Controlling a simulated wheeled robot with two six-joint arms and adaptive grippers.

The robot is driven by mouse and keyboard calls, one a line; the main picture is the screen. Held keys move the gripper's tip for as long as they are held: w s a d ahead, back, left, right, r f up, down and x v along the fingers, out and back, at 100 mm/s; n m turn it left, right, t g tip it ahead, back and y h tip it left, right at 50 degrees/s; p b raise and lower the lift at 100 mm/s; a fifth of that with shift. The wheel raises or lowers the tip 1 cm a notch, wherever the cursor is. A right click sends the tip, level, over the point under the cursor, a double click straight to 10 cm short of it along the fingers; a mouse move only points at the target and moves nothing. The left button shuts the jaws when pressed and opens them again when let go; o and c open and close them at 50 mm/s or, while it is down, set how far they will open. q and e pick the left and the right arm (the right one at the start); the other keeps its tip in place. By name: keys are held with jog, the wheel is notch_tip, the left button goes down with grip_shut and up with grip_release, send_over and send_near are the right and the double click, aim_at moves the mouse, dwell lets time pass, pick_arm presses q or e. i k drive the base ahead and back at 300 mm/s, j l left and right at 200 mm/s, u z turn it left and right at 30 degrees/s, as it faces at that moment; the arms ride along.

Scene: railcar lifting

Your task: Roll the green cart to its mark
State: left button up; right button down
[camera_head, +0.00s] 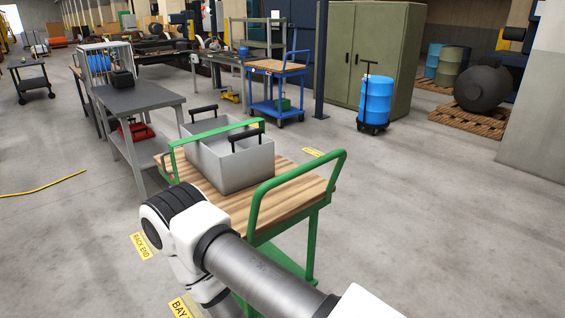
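The green cart (312,240) stands in front of me, with a wooden top and raised green rails at two ends. A grey open bin (247,170) with black handles sits on its top. The white and grey arm from the lower right is mine and covers the cart's near left part. Neither gripper shows. Yellow floor labels lie around the cart: one reads "RACK END" (143,246), one starts with "BAY" (180,307), and another label (313,153) lies beyond the cart. I cannot tell which is the cart's mark.
A grey workbench (138,97) stands close to the cart's far left. A blue cart (277,68), a blue drum on a hand truck (376,98) and a green cabinet (350,58) stand behind. The floor to the right is clear. A yellow cable (45,190) lies at left.

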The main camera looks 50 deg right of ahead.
aim_at(261, 211)
jog(key=z, duration=1.9)
